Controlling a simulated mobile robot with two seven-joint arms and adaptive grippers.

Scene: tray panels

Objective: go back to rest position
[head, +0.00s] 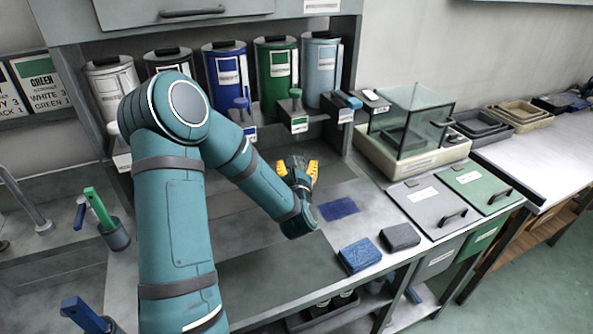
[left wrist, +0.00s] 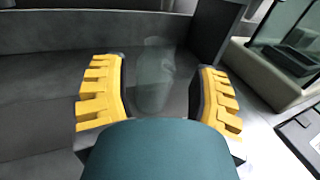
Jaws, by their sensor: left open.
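My left gripper (head: 297,170) is in the head view, with yellow fingers, above the grey counter (head: 345,185) near its back. My teal left arm comes in from the left and covers part of the counter. My right gripper is in neither view.
Several canisters, including a green one (head: 277,75), stand on the back shelf. A glass-sided box (head: 408,125) is to the right. A blue sponge (head: 360,255) and a dark grey sponge (head: 400,237) lie near the front edge. A blue cloth patch (head: 338,208) lies beside the gripper.

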